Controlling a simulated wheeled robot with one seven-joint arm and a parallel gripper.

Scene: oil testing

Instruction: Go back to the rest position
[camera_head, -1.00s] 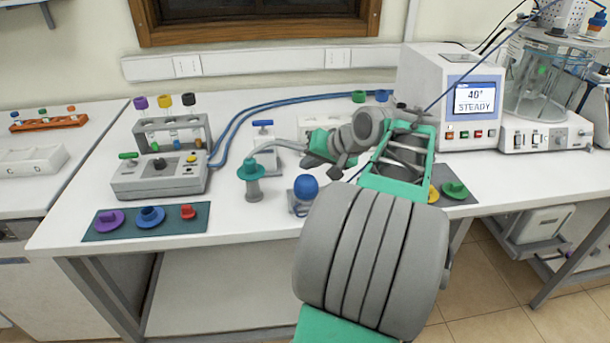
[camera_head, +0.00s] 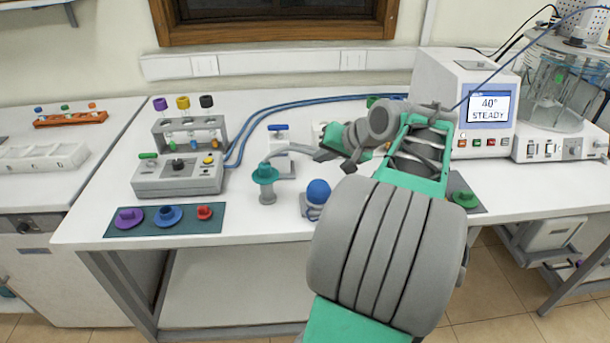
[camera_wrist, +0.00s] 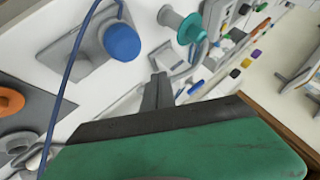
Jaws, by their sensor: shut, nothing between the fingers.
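My gripper (camera_head: 335,157) hangs over the white bench (camera_head: 240,222) in the head view, at the end of my grey and green arm. Its fingers are together and nothing shows between them. In the wrist view the dark closed fingers (camera_wrist: 158,92) point over the bench, beside the blue-capped device and the teal-topped holder. The blue-capped device (camera_head: 318,192) stands just below the gripper in the head view. The teal-topped holder (camera_head: 265,174) stands to its left. My arm hides part of the bench behind it.
A grey control box (camera_head: 178,174) with a tube rack stands at left, behind a mat with coloured caps (camera_head: 168,215). A white instrument (camera_head: 460,95) reading 40° STEADY and a glass bath (camera_head: 553,95) stand at right. A blue cable crosses close to the arm.

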